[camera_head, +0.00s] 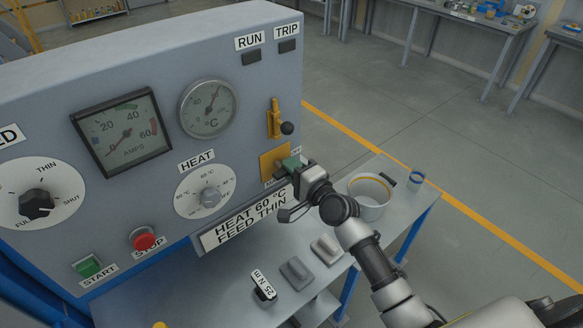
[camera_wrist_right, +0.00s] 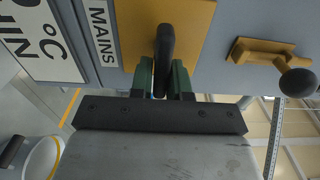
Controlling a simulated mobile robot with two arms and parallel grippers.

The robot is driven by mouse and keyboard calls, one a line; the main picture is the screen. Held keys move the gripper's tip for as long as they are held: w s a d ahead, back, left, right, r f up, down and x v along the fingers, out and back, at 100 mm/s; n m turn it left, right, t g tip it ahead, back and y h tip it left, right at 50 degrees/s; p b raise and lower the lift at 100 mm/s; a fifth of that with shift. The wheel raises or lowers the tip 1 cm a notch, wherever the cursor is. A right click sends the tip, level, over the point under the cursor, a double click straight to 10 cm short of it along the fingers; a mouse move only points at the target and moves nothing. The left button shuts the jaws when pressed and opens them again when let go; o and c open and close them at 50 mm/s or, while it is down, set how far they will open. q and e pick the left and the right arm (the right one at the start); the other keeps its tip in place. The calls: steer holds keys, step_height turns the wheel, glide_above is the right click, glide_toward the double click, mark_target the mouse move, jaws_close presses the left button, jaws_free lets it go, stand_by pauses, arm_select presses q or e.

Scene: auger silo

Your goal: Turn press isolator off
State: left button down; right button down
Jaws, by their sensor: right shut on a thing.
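The isolator is a yellow plate (camera_head: 271,163) low on the right of the grey panel, with a label at its lower edge that is partly hidden by my gripper. In the right wrist view the yellow plate (camera_wrist_right: 200,25) carries a black handle (camera_wrist_right: 165,45) beside a label reading MAINS (camera_wrist_right: 102,32). My right gripper (camera_head: 293,166) is at this plate. Its green fingers (camera_wrist_right: 163,82) are on either side of the black handle and shut on it. My left gripper is not in view.
Above the isolator is a yellow lever with a black ball (camera_head: 288,128). To the left are the HEAT knob (camera_head: 211,197), red STOP button (camera_head: 145,241) and green START button (camera_head: 88,266). A white bucket (camera_head: 370,206) and grey blocks (camera_head: 297,272) stand on the shelf below.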

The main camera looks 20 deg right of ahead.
steer(key=c, duration=1.1)
jaws_free()
steer(key=shift+c, duration=0.2)
steer(key=b+v, duration=0.2)
steer(key=v, duration=0.8)
steer(key=shift+s, duration=0.4)
steer(key=shift+d, duration=0.1)
